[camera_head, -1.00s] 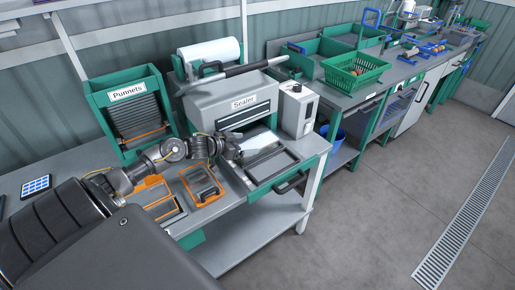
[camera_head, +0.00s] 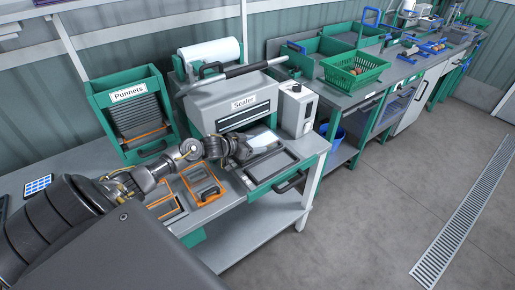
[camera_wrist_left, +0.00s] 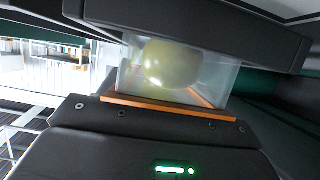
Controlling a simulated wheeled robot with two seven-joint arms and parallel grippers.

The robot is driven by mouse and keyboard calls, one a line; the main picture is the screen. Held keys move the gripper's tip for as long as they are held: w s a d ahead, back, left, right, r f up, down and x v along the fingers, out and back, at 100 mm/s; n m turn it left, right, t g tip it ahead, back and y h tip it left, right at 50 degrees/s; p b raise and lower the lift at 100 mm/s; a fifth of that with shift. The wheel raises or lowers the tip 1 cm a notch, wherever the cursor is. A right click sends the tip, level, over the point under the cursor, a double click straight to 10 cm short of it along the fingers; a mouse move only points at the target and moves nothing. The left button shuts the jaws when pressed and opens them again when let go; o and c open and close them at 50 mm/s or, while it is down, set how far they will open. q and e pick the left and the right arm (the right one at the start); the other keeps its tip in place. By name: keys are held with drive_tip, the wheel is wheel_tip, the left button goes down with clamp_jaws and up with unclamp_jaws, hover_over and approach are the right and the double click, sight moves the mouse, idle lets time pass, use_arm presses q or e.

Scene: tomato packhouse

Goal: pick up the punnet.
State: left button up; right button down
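The punnet (camera_wrist_left: 225,80) is a clear box with a yellow-green tomato (camera_wrist_left: 170,65) in it. In the left wrist view it fills the gap between the two dark fingers of my left gripper (camera_wrist_left: 185,85), which look shut on it. An orange strip runs along the lower finger's edge. In the head view my left gripper (camera_head: 247,147) is at the open drawer of the sealer, and the pale punnet (camera_head: 265,141) shows beyond its fingertips. Whether the punnet touches the drawer cannot be told. My right gripper is not in view.
The sealer (camera_head: 238,100) stands behind its open drawer (camera_head: 275,172). A punnet dispenser (camera_head: 128,90) is at the left, and orange-framed holders (camera_head: 203,190) lie on the bench. A green basket (camera_head: 353,70) stands farther right. The floor at right is clear.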

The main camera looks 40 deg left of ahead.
use_arm(q)
drive_tip(key=c, duration=0.3)
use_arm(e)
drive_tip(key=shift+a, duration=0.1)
use_arm(q)
drive_tip(key=shift+r, duration=0.1)
drive_tip(key=shift+c, duration=0.2)
